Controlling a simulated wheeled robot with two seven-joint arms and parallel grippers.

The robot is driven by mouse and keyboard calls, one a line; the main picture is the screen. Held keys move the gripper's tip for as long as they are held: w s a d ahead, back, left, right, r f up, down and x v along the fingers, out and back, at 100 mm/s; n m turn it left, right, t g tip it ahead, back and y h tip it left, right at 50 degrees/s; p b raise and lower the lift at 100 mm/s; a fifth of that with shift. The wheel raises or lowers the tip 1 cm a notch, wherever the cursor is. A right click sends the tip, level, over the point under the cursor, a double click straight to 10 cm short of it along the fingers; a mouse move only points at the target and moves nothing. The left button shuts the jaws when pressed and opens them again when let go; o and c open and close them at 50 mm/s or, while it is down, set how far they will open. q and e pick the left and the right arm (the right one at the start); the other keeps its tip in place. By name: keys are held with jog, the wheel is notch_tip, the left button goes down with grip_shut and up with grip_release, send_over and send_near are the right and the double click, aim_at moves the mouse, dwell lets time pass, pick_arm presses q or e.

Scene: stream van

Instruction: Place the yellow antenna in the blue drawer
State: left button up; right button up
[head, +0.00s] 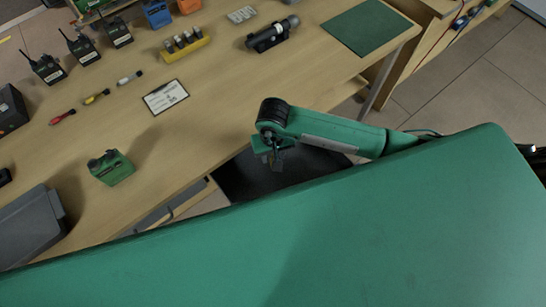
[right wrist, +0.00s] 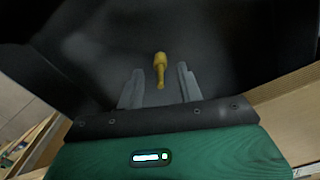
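The yellow antenna (right wrist: 160,68) shows in the right wrist view, over a dark surface inside a dark, open, box-like space. It has a thicker far end and a thin near end. In the head view this dark space (head: 250,182) shows as an open drawer at the table's front edge; no blue colour is clear on it. My right gripper (head: 276,160) points down over it, and its fingers (right wrist: 159,82) are open. The antenna's near end appears between the fingertips with a gap on both sides; I cannot tell its height. My left gripper is out of view.
The wooden table (head: 215,110) holds a green device (head: 111,167), a clipboard (head: 165,96), a yellow rack (head: 185,46), several radios and a dark grey case (head: 28,228). A green mat (head: 366,27) lies at the right end. The table's middle is mostly clear.

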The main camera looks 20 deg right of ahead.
notch_tip(320, 180, up, 8)
jog(key=shift+w+f+b, duration=0.1)
jog(key=shift+f+b, duration=0.05)
jog(key=shift+b, duration=0.6)
jog(key=shift+r, duration=0.65)
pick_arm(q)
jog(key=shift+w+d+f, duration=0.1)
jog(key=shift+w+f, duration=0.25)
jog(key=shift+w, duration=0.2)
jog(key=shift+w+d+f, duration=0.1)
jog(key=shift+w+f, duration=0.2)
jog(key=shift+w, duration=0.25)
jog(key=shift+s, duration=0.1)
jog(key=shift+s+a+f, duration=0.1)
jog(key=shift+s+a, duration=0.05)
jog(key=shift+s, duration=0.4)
